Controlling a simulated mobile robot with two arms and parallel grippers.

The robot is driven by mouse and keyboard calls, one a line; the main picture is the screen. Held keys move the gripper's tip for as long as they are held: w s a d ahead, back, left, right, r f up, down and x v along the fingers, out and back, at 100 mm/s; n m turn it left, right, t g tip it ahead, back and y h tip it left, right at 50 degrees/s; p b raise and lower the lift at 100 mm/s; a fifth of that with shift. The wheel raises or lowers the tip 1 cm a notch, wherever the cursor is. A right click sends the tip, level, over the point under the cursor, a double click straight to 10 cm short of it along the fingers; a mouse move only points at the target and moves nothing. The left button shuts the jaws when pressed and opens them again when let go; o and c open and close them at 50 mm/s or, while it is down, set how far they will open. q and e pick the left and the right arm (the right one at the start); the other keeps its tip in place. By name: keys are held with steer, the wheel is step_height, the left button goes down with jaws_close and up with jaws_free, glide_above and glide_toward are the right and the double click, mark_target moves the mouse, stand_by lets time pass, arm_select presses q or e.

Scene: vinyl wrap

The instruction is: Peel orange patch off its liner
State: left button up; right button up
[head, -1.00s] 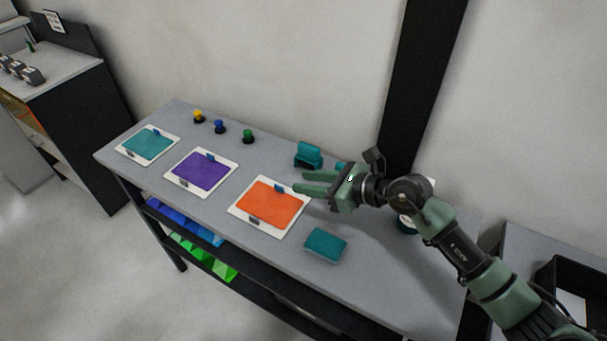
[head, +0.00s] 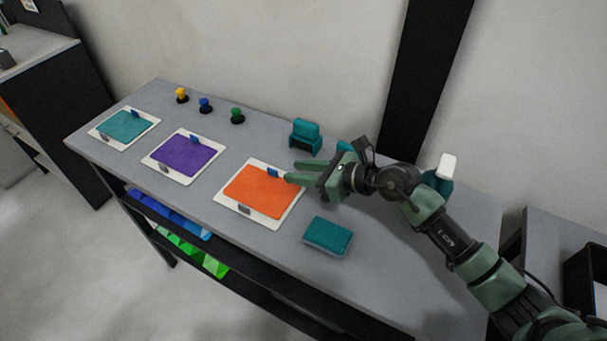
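The orange patch (head: 259,191) lies flat on its white liner (head: 233,205) on the grey table. A blue tab (head: 273,173) shows at the patch's far edge and a grey clip-like piece (head: 244,210) at its near edge. My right gripper (head: 291,171) comes in from the right, its green fingers apart with nothing seen between them. The fingertips are at or just above the patch's far right corner, beside the blue tab. I cannot tell whether they touch it. My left gripper is not in view.
A purple patch (head: 188,155) and a teal patch (head: 125,126) lie on liners to the left. A teal block (head: 328,235) sits right of the orange patch, and a teal holder (head: 305,137) stands behind. Several coloured knobs (head: 237,116) line the back. A white-capped bottle (head: 443,172) stands behind my arm.

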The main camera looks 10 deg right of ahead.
mark_target(273, 170)
steer(key=p+x, duration=0.1)
steer(key=x, duration=0.5)
steer(key=shift+w+a+f, duration=0.15)
steer(key=shift+a, duration=0.2)
jaws_close()
